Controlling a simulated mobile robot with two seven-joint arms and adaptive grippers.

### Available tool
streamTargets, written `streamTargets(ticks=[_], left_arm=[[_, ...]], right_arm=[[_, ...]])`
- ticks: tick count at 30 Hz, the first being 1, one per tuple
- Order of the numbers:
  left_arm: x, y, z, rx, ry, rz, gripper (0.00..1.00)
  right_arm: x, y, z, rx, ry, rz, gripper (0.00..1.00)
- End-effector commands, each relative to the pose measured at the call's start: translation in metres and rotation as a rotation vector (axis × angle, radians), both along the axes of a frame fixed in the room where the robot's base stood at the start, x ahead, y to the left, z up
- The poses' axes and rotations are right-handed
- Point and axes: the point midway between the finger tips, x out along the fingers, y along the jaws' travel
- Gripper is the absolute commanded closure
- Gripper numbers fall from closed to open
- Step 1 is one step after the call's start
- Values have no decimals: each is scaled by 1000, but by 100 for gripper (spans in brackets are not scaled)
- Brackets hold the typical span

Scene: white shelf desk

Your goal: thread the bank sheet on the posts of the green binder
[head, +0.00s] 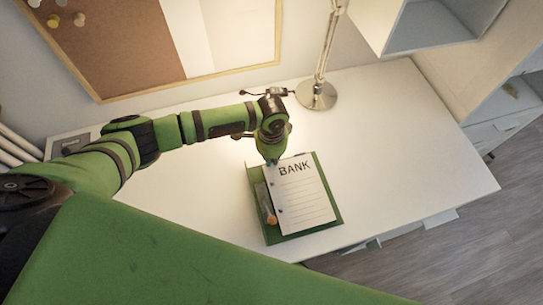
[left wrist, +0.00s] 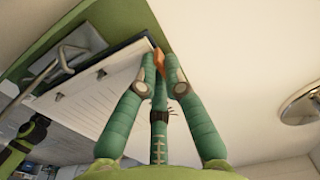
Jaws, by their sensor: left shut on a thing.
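The green binder (head: 334,216) lies on the white desk. The white bank sheet (head: 303,198), lettered BANK and ruled with lines, is over it, with green showing around its edges. In the left wrist view the sheet (left wrist: 100,85) has a dark hole near the binder's metal post hardware (left wrist: 55,62); I cannot tell whether any post passes through a hole. My left gripper (head: 271,160) is at the sheet's top left corner. In the left wrist view its fingers (left wrist: 160,70) are closed at the sheet's edge, around a small orange piece (left wrist: 158,58). My right gripper is not in view.
A desk lamp base (head: 316,93) stands behind the binder, with a small black corded item (head: 278,91) beside it. A corkboard (head: 120,45) hangs on the wall. The desk (head: 420,160) is clear to the right; its front edge is close below the binder.

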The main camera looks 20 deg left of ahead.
Motion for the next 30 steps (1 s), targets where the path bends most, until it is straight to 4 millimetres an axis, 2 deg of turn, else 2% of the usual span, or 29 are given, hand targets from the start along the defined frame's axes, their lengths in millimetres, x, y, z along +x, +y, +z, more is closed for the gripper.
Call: streamTargets(ticks=[22,24,25,30], left_arm=[[0,0,-6,-1,-1,0,100],[0,0,-6,0,0,0,65],[0,0,-6,0,0,0,62],[0,0,-6,0,0,0,62]], right_arm=[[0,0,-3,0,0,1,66],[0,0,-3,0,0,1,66],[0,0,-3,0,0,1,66],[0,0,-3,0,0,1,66]])
